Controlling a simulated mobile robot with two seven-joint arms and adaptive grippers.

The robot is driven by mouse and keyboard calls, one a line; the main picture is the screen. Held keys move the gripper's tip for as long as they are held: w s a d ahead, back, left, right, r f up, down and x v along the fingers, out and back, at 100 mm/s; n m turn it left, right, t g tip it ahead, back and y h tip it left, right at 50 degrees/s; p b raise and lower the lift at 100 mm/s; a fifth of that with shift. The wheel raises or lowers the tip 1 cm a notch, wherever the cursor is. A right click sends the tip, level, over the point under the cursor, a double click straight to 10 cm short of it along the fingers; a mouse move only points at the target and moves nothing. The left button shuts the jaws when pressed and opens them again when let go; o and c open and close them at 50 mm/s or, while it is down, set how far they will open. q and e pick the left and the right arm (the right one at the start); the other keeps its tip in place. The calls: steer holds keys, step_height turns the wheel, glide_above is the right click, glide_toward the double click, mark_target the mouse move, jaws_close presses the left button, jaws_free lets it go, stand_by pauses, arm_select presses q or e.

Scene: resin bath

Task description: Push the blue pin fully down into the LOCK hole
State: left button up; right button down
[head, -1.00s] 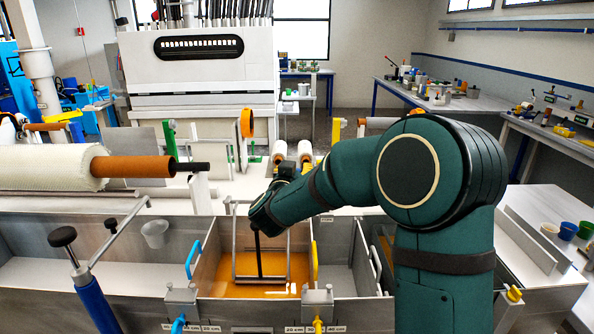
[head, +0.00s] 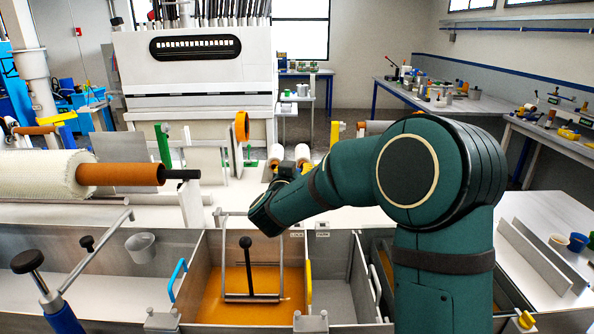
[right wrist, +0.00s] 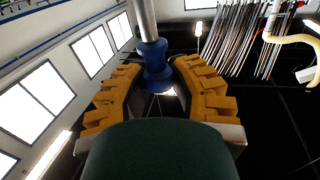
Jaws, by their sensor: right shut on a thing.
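My right arm comes in from the right, and its wrist end (head: 268,216) hangs over the back of the orange resin bath. The right gripper's yellow fingers (right wrist: 160,85) show in the right wrist view, closed around a blue, waisted grip. This looks like the blue pin (right wrist: 153,58); a pale metal rod runs from it to the top edge. In the head view my wrist hides the pin. Small labels (head: 297,234) sit on the back rim just right of my wrist, too small to read. I cannot make out the LOCK hole. My left gripper is not in view.
A metal frame with a black-knobbed lever (head: 247,243) stands in the orange bath (head: 225,305). Blue (head: 178,280) and yellow (head: 308,283) handles flank it. A white roll with an orange core (head: 120,175) lies at left. A grey cup (head: 141,246) stands in the left tank.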

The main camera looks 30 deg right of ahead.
steer(key=shift+d+r, duration=0.1)
steer(key=shift+r, duration=0.05)
steer(key=shift+f+b, duration=1.9)
steer(key=shift+f, duration=1.1)
steer(key=shift+w+p, duration=0.1)
steer(key=shift+p, duration=0.2)
steer(key=shift+f+b, duration=1.85)
steer(key=shift+f, duration=0.7)
steer(key=c, duration=0.8)
jaws_free()
steer(key=shift+o, duration=0.2)
